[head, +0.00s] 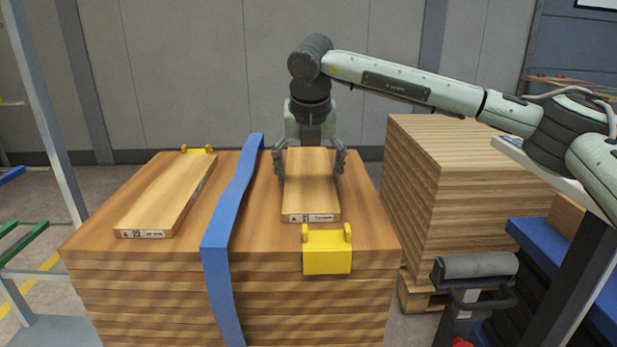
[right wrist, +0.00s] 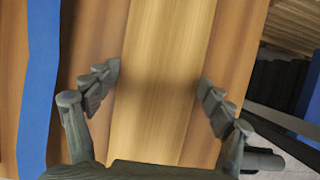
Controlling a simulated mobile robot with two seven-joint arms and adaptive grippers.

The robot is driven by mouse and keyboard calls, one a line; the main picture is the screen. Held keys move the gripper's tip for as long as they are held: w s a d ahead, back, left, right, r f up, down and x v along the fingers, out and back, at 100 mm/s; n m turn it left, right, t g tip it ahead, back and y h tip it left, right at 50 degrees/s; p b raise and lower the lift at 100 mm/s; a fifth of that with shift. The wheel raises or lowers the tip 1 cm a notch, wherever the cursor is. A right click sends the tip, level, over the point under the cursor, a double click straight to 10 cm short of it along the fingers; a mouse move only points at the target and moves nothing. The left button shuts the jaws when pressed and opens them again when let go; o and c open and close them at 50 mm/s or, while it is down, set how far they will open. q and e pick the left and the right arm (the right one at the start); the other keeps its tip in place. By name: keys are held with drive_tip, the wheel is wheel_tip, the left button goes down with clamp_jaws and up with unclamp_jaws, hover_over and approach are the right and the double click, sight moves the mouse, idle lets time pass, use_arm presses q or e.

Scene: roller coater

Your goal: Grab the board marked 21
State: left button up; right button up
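A light wooden board (head: 310,188) lies on the right part of a wooden stack, and the small label on its near end appears to read 21. It also fills the middle of the right wrist view (right wrist: 165,60). My right gripper (head: 309,176) points down over this board, with one finger beside each long edge. In the right wrist view its fingers (right wrist: 160,90) are spread wide, close to the board's edges; firm contact cannot be made out. My left gripper is out of view.
A blue strap (head: 232,205) runs over the stack (head: 130,270) between the boards. A yellow bracket (head: 327,252) stands at the near edge, just before the right board; another (head: 197,149) is at the back. A second wooden stack (head: 470,210) stands to the right.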

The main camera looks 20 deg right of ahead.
drive_tip(key=c, duration=0.5)
drive_tip(key=shift+c, duration=0.3)
drive_tip(key=shift+r, duration=0.15)
